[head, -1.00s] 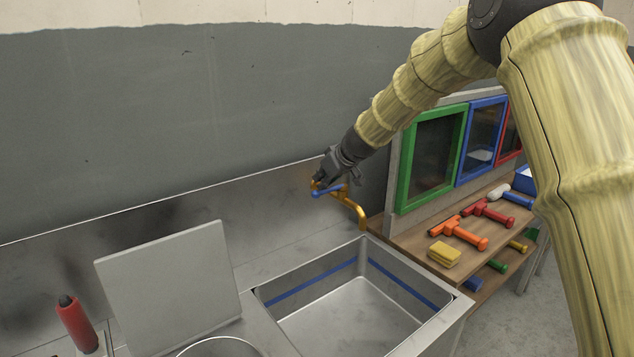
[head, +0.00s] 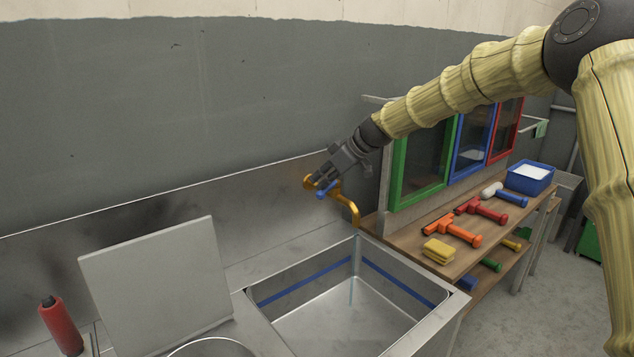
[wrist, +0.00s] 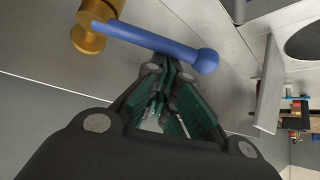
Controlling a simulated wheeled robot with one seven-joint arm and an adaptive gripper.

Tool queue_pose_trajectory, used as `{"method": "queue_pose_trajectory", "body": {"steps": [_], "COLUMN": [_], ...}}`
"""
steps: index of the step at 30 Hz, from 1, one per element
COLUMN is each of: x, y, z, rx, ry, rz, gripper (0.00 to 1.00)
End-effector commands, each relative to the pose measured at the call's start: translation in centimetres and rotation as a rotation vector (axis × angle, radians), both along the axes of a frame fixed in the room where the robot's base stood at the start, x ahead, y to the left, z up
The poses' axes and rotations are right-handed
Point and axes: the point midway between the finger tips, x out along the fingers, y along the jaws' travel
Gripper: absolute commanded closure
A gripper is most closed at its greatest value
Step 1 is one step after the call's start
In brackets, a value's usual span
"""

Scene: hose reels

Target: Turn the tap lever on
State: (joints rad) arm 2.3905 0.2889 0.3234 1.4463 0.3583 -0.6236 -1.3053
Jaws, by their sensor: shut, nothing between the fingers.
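The tap has a gold curved spout (head: 350,208) over the back of the sink and a blue lever (head: 328,190) on its body. In the wrist view the blue lever (wrist: 150,40) runs from the gold tap body (wrist: 88,38) to a round knob end. My gripper (head: 320,181) is shut and empty at the lever. In the wrist view its fingertips (wrist: 168,68) are close beside the lever near the knob end; I cannot tell whether they touch. A thin pale vertical streak, which looks like water, shows in the sink basin below the spout.
The steel sink (head: 285,262) has a blue stripe inside. A grey board (head: 155,285) and a red bottle (head: 61,325) stand left. Right, a wooden shelf (head: 405,240) holds a yellow sponge (head: 439,251), coloured nozzles and a blue tub (head: 530,178), below coloured-framed windows.

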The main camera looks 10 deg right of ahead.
Motion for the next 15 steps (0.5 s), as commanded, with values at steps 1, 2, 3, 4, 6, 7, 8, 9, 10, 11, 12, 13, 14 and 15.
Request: {"method": "queue_pose_trajectory", "body": {"steps": [1, 2, 3, 4, 6, 7, 8, 9, 10, 11, 12, 13, 14, 15], "x": [-0.1, -0.18, -0.3, -0.34, -0.51, -0.57, -0.65, -0.7, -0.75, -0.8, -0.82, -0.85, -0.88, -0.93], "y": [-0.24, -0.3, -0.46, -0.53, -0.68, -0.77, -0.85, -0.9, -0.91, -0.96, -1.05, -1.12, -1.15, -1.17], "z": [-0.15, -0.15, -0.19, -0.15, -0.08, -0.09, -0.1, -0.11, -0.11, -0.1, -0.1, -0.1, -0.09, -0.07], "rx": [0.002, 0.003, 0.002, 0.002, 0.001, 0.002, 0.002, 0.001, 0.002, 0.001, 0.0, 0.0, 0.001, 0.001], "ry": [0.001, 0.001, 0.002, 0.001, 0.001, 0.002, 0.002, 0.001, 0.001, 0.002, 0.001, 0.0, 0.001, 0.001], "rz": [0.025, 0.041, 0.064, 0.078, 0.113, 0.125, 0.139, 0.154, 0.166, 0.175, 0.185, 0.192, 0.198, 0.205], "gripper": [1.0, 1.0, 1.0, 1.0, 1.0, 1.0, 1.0, 1.0, 1.0, 1.0, 1.0, 1.0, 1.0, 1.0]}}
